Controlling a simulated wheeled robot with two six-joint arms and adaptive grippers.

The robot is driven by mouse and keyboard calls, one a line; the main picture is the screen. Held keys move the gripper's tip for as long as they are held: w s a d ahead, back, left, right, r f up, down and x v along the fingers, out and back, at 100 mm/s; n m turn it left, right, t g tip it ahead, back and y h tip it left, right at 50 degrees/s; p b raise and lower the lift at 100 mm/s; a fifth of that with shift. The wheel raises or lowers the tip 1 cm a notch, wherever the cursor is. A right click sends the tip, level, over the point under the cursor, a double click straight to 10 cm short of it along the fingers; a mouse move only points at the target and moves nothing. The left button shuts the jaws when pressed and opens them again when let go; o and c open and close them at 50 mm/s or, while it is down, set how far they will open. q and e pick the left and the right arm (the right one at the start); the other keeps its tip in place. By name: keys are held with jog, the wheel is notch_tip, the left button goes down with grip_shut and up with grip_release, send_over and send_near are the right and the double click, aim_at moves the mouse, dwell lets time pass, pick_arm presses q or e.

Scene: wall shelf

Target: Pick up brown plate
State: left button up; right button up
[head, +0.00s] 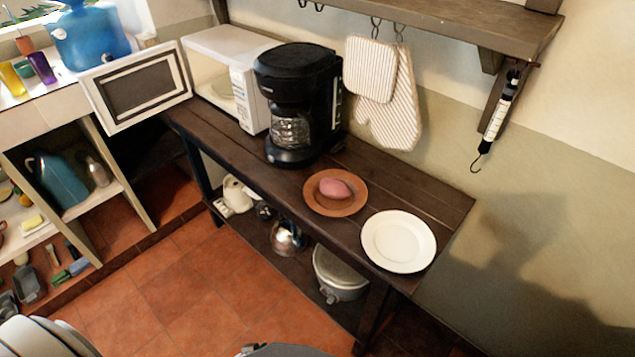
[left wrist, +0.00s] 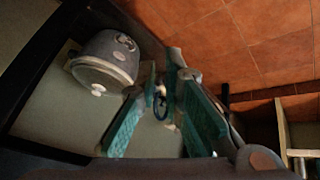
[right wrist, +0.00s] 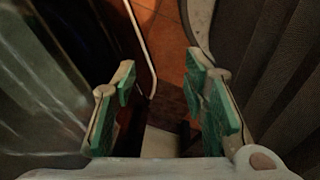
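The brown plate (head: 328,208) lies flat on the dark wooden table, with a pinkish oval item (head: 336,188) resting on it. A white plate (head: 399,241) lies just to its right, nearer the table's end. My left gripper (left wrist: 164,88) shows in the left wrist view with its fingertips a small gap apart and nothing clearly held. My right gripper (right wrist: 160,88) is open and empty in the right wrist view. Neither gripper's fingers can be made out in the head view, and neither wrist view shows the brown plate.
A black coffee maker (head: 297,100) stands left of the brown plate, beside a white microwave (head: 221,62) with its door open. A grey pot (head: 340,275) sits on the lower shelf. Oven mitts (head: 371,70) hang from a wall shelf (head: 480,25). The tiled floor (head: 200,280) in front is clear.

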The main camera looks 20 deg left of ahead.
pick_arm(q)
jog(key=w+d+r+n+t+p, duration=0.2)
jog(key=w+r+n+t, duration=0.15)
jog(key=w+r, duration=0.75)
jog(key=n+t+p, duration=0.2)
jog(key=n+t, duration=0.1)
jog(key=n, duration=0.5)
send_near(321, 212)
pick_arm(e)
notch_tip(321, 212, up, 7)
pick_arm(q)
jog(key=shift+n+t+h, duration=0.25)
jog(key=shift+n+h, duration=0.05)
jog(key=shift+n, duration=0.05)
jog(key=b+x, duration=0.2)
jog(key=x, duration=0.2)
jog(key=b+x, duration=0.2)
jog(key=x, duration=0.2)
jog(key=shift+w+a+f, duration=0.15)
jog(key=shift+a+f, duration=0.05)
jog(key=shift+f, duration=0.15)
jog(key=shift+w, duration=0.1)
pick_arm(e)
notch_tip(321, 212, down, 4)
jog(key=shift+s+f, duration=0.15)
pick_arm(q)
grip_shut()
jog(key=shift+r, duration=0.2)
